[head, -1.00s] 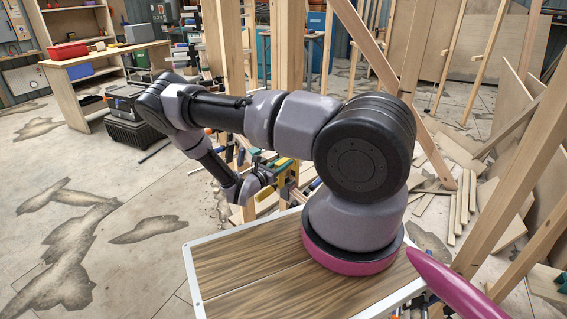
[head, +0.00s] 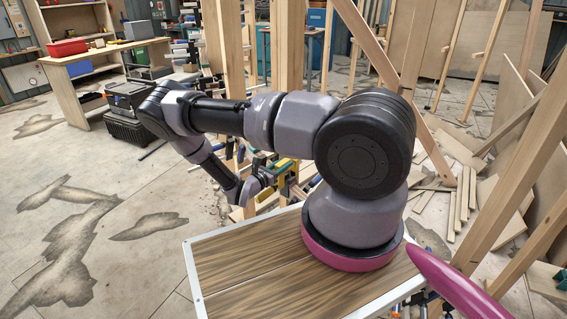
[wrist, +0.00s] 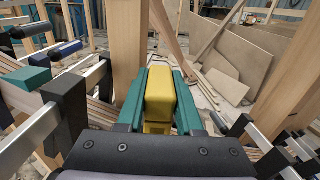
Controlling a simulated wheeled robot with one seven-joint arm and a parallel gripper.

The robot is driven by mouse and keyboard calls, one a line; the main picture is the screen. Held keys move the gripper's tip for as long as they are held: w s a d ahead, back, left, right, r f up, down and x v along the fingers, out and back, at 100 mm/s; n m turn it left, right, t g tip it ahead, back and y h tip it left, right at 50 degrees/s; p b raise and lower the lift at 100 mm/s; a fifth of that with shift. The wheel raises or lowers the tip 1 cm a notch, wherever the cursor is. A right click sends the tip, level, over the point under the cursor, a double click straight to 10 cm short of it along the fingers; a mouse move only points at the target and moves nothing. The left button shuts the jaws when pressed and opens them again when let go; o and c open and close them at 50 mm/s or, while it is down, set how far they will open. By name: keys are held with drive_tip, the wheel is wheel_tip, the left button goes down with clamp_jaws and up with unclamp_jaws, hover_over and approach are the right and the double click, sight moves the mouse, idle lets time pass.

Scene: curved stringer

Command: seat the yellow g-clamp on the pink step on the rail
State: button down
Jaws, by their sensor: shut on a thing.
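The yellow g-clamp (wrist: 160,92) is between the two teal fingers of my gripper (wrist: 160,100) in the wrist view. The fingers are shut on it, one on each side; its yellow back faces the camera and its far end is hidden. In the head view my gripper is small at the end of the bent arm, among clamps and wood, and a yellow part (head: 284,164) shows there.
Upright wooden posts (wrist: 125,50) stand just beyond my gripper. Bar clamps with black and teal jaws (wrist: 66,115) crowd the left, and more bars (wrist: 268,130) lie to the right. Plywood sheets (wrist: 245,50) lean behind. Open concrete floor (head: 130,185) is at left.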

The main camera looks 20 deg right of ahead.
sight(265, 192)
drive_tip(key=shift+f, duration=0.7)
drive_tip(key=shift+f, duration=0.15)
drive_tip(key=shift+f, duration=1.35)
drive_tip(key=shift+f, duration=0.2)
drive_tip(key=shift+f, duration=0.3)
drive_tip(key=shift+c, duration=2.4)
unclamp_jaws()
drive_tip(key=v, duration=1)
drive_tip(key=shift+s+a, duration=0.15)
drive_tip(key=shift+a, duration=0.2)
